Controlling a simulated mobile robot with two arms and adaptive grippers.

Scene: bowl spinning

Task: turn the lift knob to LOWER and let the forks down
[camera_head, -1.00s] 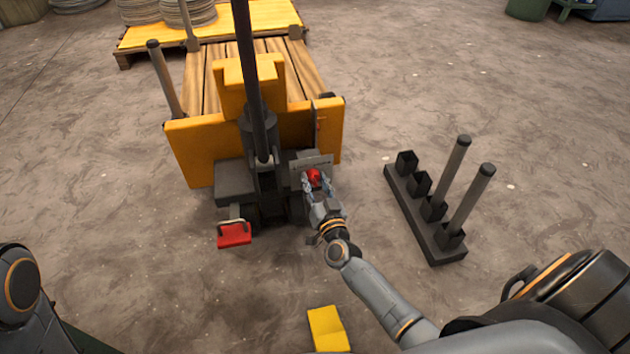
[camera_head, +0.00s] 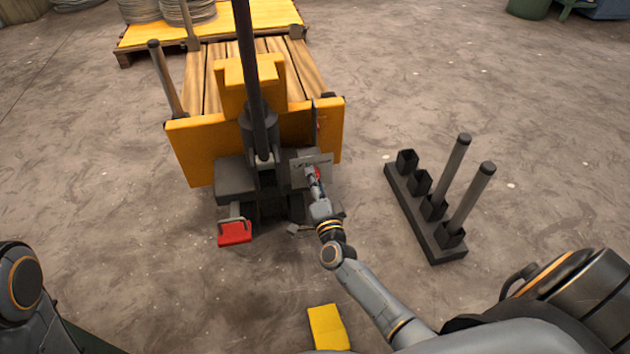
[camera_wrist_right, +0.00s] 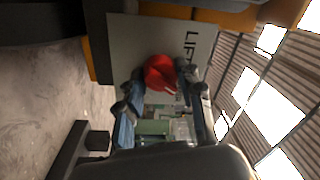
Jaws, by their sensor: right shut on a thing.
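The lift knob is red and sits on a grey plate on the right side of the yellow truck's dark base. In the right wrist view the knob (camera_wrist_right: 160,73) is between my fingertips, and the plate (camera_wrist_right: 125,40) behind it shows part of the word LIFT. The LOWER marking cannot be seen. My right gripper (camera_head: 315,173) is shut on the knob; it also shows in the right wrist view (camera_wrist_right: 160,88). The truck (camera_head: 195,150) carries a slatted wooden deck, and its forks are hidden. Of my left arm only a link shows at the left edge; its gripper is out of view.
A red pedal (camera_head: 234,233) is low at the front of the truck. A dark rack (camera_head: 425,220) with two upright posts stands on the floor to the right. A yellow block (camera_head: 328,327) lies near me. Floor between truck and rack is clear.

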